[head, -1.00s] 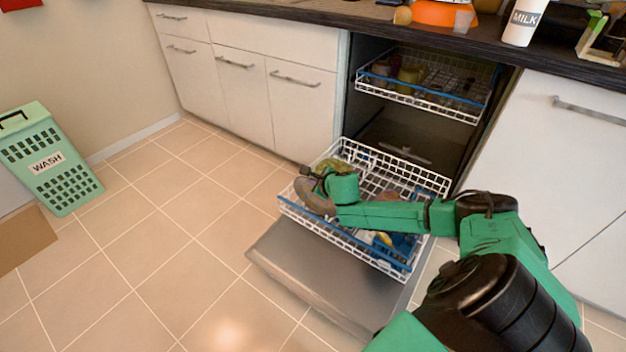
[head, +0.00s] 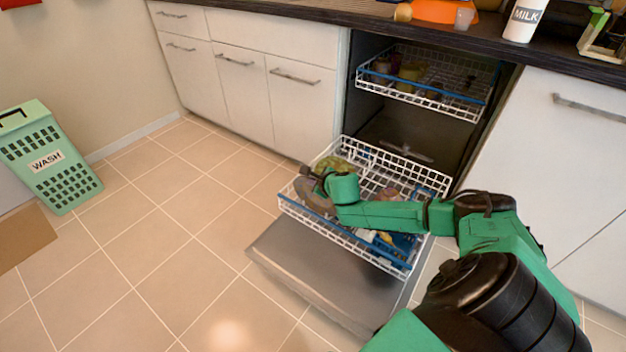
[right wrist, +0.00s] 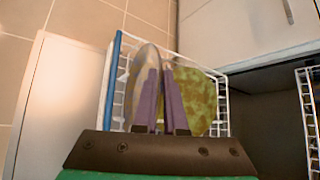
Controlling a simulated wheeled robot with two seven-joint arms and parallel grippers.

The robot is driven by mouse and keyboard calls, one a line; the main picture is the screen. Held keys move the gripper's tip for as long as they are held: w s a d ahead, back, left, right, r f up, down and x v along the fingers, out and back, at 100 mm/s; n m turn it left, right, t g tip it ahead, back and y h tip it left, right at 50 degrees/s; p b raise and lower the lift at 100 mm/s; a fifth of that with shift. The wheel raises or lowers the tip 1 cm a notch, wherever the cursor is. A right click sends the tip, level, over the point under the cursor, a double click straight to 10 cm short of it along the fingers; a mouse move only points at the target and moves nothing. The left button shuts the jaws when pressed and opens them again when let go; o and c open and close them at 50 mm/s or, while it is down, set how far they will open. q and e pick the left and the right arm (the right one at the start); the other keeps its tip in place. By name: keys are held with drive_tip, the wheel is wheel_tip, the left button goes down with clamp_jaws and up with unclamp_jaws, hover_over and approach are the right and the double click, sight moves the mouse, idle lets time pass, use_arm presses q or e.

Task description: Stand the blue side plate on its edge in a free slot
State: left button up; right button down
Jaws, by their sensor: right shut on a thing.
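My right gripper (head: 318,184) is over the left part of the pulled-out lower dishwasher rack (head: 290,207). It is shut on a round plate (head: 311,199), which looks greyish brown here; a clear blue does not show. In the right wrist view the two purple fingers (right wrist: 160,72) close on this plate (right wrist: 145,62), which stands nearly on edge. A mottled olive-green plate (right wrist: 205,100) is close beside the fingers on the right; it also shows behind my gripper in the head view (head: 336,164). Whether the held plate's lower edge touches the rack is hidden. My left gripper is not in view.
Blue and other small items (head: 402,243) lie in the rack's near right part, partly behind my arm. The upper rack (head: 436,103) holds several cups. The open dishwasher door (head: 310,275) lies below the lower rack. A wash basket (head: 48,158) stands far left on clear floor.

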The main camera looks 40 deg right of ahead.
drive_tip(key=shift+f+b, duration=0.5)
drive_tip(key=shift+f, duration=0.5)
idle(0.3)
drive_tip(key=shift+c, duration=1.7)
unclamp_jaws()
